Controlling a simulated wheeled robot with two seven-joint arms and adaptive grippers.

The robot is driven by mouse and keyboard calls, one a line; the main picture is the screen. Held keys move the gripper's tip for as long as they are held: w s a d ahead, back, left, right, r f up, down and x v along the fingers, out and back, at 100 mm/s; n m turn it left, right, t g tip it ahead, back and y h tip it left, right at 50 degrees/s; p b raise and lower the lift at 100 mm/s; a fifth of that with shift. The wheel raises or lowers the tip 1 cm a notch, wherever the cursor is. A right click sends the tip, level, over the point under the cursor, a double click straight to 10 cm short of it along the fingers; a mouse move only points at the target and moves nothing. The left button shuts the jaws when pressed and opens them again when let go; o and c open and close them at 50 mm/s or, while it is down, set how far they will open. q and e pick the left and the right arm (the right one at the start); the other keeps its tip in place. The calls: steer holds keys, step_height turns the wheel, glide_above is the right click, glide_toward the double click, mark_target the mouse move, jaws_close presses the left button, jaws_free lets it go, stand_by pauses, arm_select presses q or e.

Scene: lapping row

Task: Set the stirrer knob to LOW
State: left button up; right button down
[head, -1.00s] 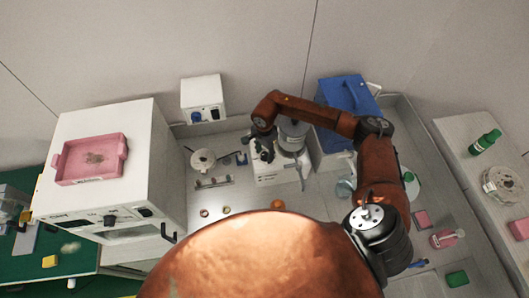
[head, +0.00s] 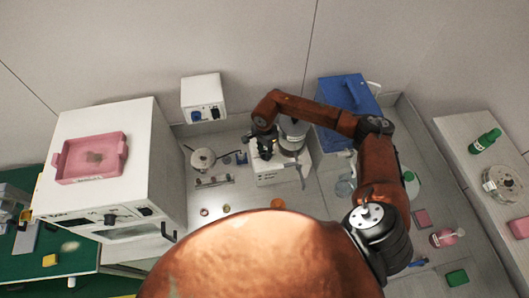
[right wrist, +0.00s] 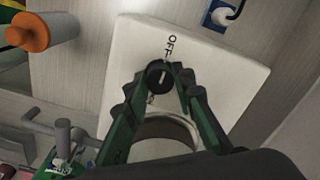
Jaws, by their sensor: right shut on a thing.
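The stirrer is a white box (head: 268,179) with a grey round vessel beside my arm in the head view. In the right wrist view its white face (right wrist: 228,78) fills the middle. The black stirrer knob (right wrist: 159,74) sits there with a short pale pointer mark. The word OFF is printed near it, and another label below is mostly hidden by the fingers. My right gripper (right wrist: 162,78) has its green-edged fingers on both sides of the knob, shut on it. In the head view the right gripper (head: 265,149) is over the stirrer. My left gripper is not in view.
A blue box (head: 345,92) stands right behind my right arm. A white unit with a blue knob (head: 202,95) is at the back. A large white cabinet with a pink tray (head: 120,165) stands left. Small bottles and pads lie on the right.

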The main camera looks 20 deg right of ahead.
steer(key=m+b, duration=0.3)
steer(key=m, duration=0.1)
steer(key=shift+f, duration=0.15)
steer(key=m+b, duration=0.3)
steer(key=m, duration=0.1)
steer(key=shift+m, duration=0.3)
steer(key=m+b, duration=0.1)
steer(key=m, duration=0.3)
steer(key=shift+b, duration=0.4)
steer(key=m+b, duration=0.1)
steer(key=m, duration=0.4)
steer(key=shift+r, duration=0.2)
steer(key=c, duration=1.6)
jaws_free()
